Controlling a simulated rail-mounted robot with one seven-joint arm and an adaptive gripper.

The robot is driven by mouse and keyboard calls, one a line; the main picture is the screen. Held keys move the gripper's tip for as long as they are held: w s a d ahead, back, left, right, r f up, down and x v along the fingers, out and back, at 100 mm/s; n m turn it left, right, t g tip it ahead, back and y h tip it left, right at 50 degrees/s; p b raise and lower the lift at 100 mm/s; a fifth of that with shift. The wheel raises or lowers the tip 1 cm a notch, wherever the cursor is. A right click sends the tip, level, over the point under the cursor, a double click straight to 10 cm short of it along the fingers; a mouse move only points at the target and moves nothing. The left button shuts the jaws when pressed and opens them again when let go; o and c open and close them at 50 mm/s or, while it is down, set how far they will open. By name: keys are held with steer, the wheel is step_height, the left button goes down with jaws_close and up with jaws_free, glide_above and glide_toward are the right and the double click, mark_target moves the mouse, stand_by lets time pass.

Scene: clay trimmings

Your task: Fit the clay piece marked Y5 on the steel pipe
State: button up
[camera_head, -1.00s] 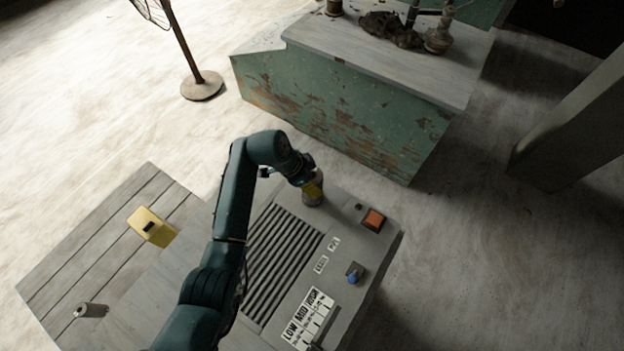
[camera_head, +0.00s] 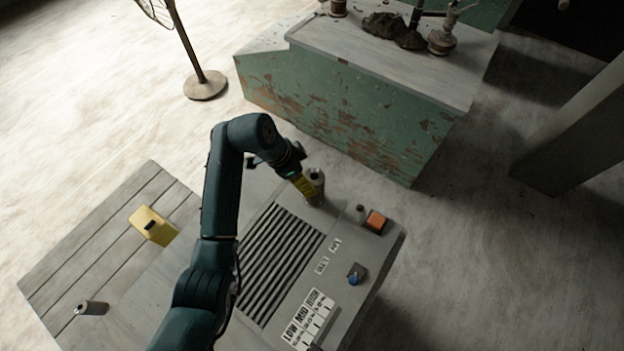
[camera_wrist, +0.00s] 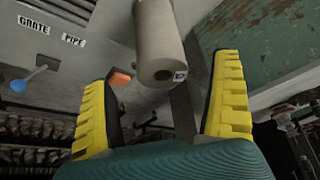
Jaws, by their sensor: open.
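A pale grey clay cylinder (camera_head: 318,181) stands on the far end of the grey machine, its top hole showing dark. In the wrist view the clay cylinder (camera_wrist: 160,38) comes down from the top edge, with its hole end toward me and a small blue-and-white tag on its rim, too small to read surely. My gripper (camera_head: 305,185) is just left of the cylinder. In the wrist view my gripper (camera_wrist: 165,85) is open, its yellow fingers spread apart, with a gap on each side of the cylinder. I cannot see the steel pipe; whether it is inside the cylinder is hidden.
The machine (camera_head: 345,215) carries a slatted grate (camera_head: 280,262), an orange button (camera_head: 375,220), a blue-tipped knob (camera_head: 356,272) and a LOW/MID/HIGH panel (camera_head: 308,318).

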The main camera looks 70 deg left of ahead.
steer(key=v, duration=0.5)
steer(key=shift+r, duration=0.2)
stand_by(0.3)
